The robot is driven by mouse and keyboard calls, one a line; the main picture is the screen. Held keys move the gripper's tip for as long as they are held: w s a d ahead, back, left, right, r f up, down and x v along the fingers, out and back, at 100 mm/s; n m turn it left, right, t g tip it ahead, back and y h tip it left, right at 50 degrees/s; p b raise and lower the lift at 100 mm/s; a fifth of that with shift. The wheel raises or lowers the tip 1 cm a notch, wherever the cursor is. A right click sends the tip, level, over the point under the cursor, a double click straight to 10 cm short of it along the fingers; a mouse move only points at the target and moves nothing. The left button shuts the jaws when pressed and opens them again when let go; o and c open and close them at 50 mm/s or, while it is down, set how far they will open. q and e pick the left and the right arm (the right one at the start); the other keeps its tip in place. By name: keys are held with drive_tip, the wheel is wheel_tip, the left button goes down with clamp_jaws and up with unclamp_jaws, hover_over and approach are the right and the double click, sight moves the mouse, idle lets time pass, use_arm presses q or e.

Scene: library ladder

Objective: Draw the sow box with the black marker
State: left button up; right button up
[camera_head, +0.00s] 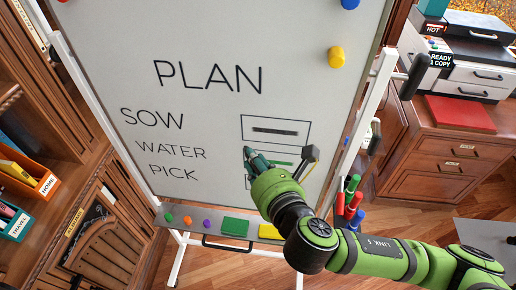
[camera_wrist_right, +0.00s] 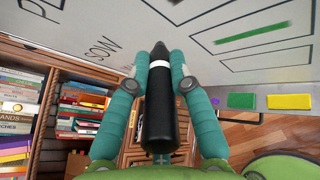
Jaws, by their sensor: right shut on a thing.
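The whiteboard (camera_head: 110,60) carries the words PLAN, SOW, WATER and PICK. The sow box (camera_head: 275,120) is a drawn rectangle right of SOW, with a thick dark stroke (camera_head: 280,131) across its middle. My right gripper (camera_head: 250,152) is at the board just below and left of that box, covering part of the box below. In the right wrist view, my right gripper (camera_wrist_right: 160,75) is shut on the black marker (camera_wrist_right: 161,115), which has a white band and its tip toward the board. I cannot tell whether the tip touches the board. My left gripper is not in view.
The box beside WATER holds a green stroke (camera_head: 281,163). The board's tray (camera_head: 185,233) holds small magnets, a green eraser-like block (camera_head: 235,227) and a yellow one (camera_head: 270,231). Red, green and blue markers (camera_head: 349,205) stand at its right end. Bookshelves (camera_head: 45,130) flank the left.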

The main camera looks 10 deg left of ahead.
drive_tip(key=shift+s, duration=0.3)
drive_tip(key=s, duration=0.3)
drive_tip(key=shift+p, duration=0.4)
drive_tip(key=shift+d, duration=0.1)
idle(0.3)
